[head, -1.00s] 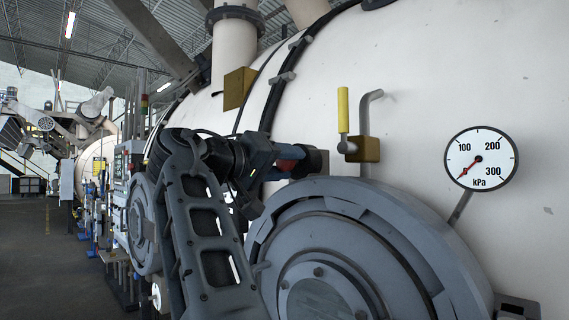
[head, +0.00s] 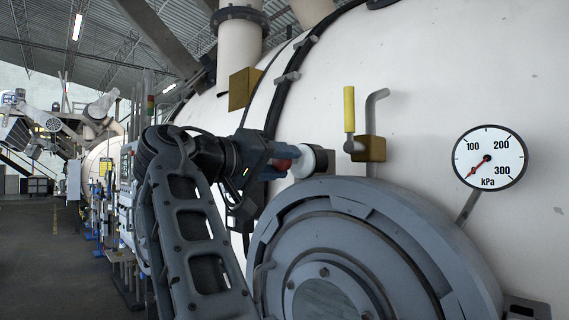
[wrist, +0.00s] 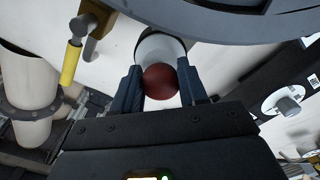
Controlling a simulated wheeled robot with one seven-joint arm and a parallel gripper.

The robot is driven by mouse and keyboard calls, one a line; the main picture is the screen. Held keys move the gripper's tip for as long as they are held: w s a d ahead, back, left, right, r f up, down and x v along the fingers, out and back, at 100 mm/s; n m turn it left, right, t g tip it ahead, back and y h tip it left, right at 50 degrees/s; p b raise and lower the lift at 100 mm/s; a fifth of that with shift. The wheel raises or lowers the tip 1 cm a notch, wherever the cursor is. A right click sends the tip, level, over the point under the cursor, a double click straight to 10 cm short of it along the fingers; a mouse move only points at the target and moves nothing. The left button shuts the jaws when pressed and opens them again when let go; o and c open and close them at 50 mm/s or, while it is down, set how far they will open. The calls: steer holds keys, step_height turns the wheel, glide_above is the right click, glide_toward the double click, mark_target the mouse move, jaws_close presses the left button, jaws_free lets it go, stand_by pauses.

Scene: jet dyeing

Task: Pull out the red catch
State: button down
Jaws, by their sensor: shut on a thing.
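The red catch (head: 284,164) is a round red knob at the end of a pale cylinder (head: 303,164), which comes out of a dark collar (head: 323,160) above the big round grey door (head: 345,262). In the wrist view the red knob (wrist: 160,82) sits between two blue fingers, with the pale cylinder (wrist: 160,48) behind it. My gripper (head: 287,161) is shut on the red catch, and its fingers partly hide the knob in the head view.
A yellow-handled valve (head: 349,109) stands right of the catch on the white vessel. A pressure gauge (head: 490,157) is further right, its red needle at the low end. The floor on the left is open.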

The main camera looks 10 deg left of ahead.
steer(key=c, duration=0.6)
jaws_free()
steer(key=shift+s+a+f, duration=0.1)
steer(key=shift+s, duration=0.1)
steer(key=b+v, duration=0.2)
steer(key=v, duration=0.5)
steer(key=shift+s+a, duration=0.25)
steer(key=shift+s, duration=0.1)
